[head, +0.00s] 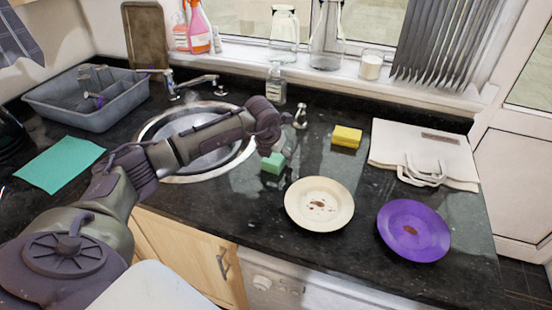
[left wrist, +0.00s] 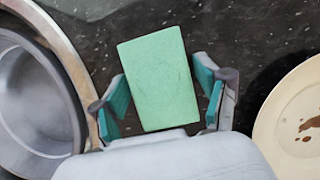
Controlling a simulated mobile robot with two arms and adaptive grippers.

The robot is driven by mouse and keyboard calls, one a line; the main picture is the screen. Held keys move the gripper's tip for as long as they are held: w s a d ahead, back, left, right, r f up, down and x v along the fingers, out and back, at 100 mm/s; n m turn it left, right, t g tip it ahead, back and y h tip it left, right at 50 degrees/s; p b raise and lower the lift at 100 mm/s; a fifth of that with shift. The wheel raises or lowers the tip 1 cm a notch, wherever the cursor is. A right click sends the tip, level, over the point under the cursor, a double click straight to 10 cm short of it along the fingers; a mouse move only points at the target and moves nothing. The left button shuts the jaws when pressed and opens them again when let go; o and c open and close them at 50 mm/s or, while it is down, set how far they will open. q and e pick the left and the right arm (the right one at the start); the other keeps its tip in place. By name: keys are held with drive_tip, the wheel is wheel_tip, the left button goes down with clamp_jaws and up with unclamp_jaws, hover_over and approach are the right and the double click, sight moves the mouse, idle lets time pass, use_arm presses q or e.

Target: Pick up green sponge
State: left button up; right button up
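The green sponge (head: 272,164) lies on the dark granite counter between the sink and the cream plate, partly covered by my left gripper in the head view. In the left wrist view the whole top of the sponge (left wrist: 160,75) shows. My left gripper (head: 284,147) points down over it. In the left wrist view the left gripper (left wrist: 161,85) is open, with one teal-padded finger on each side of the sponge and a gap on both sides. My right gripper is not in view.
A round metal sink (head: 182,178) is left of the sponge. A stained cream plate (head: 320,222) is close on its right, with a purple plate (head: 412,245) further right. A yellow sponge (head: 346,136), a white bag (head: 425,143) and a soap bottle (head: 276,86) stand behind.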

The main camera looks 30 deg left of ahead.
use_arm(q)
drive_tip(key=c, duration=0.5)
drive_tip(key=shift+c, duration=0.2)
drive_tip(key=shift+r, duration=0.1)
